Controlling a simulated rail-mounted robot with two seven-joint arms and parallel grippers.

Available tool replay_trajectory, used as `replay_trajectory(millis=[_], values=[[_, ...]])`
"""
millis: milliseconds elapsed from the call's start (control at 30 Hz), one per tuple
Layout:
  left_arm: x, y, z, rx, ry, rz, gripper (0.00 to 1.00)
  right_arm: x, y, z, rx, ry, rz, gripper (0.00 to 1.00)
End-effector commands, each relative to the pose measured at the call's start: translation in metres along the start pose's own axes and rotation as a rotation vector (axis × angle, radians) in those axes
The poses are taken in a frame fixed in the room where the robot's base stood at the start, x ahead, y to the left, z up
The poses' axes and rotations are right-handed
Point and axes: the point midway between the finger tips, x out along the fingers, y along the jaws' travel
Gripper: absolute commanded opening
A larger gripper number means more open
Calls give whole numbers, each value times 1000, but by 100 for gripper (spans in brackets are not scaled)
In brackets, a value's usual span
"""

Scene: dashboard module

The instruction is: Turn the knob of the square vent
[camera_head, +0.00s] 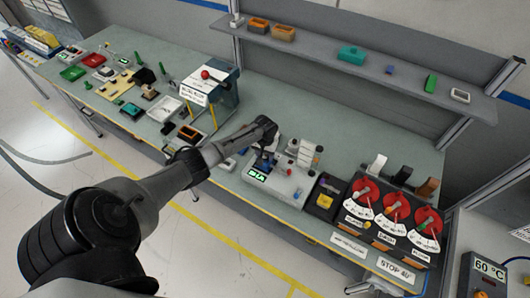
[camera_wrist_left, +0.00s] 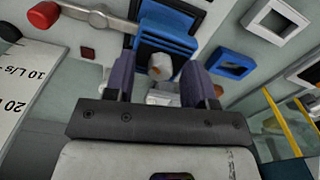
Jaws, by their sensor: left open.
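The square vent (camera_wrist_left: 170,38) is a blue slatted block in the upper middle of the left wrist view. A pale, faceted knob (camera_wrist_left: 160,67) sits at its lower middle. My left gripper (camera_wrist_left: 159,72) is open, with one dark finger on each side of the knob and gaps visible between. I cannot tell how deep the fingertips reach. In the head view my left gripper (camera_head: 262,158) points down over the middle of the bench, where the arm mostly hides the vent.
A grey device with a green display (camera_head: 258,175) stands by the gripper. Red dials (camera_head: 397,207) are at the right of the bench. In the wrist view, a blue square frame (camera_wrist_left: 235,62) lies right of the vent and a red knob (camera_wrist_left: 43,15) lies left.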

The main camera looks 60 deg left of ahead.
Motion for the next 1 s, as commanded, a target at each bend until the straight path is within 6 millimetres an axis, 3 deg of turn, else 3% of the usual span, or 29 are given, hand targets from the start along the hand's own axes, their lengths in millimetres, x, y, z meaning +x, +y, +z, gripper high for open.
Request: replay_trajectory(millis=[233, 700, 1000], values=[[-22, 0, -1, 0, 3, 1, 50, -2, 2, 0, -8, -1, 6, 43], [-108, 0, 0, 1, 3, 0, 50, 2, 1, 1, -4, -1, 3, 43], [-135, 0, 0, 0, 1, 0, 50, 4, -1, 1, 2, 0, -2, 43]])
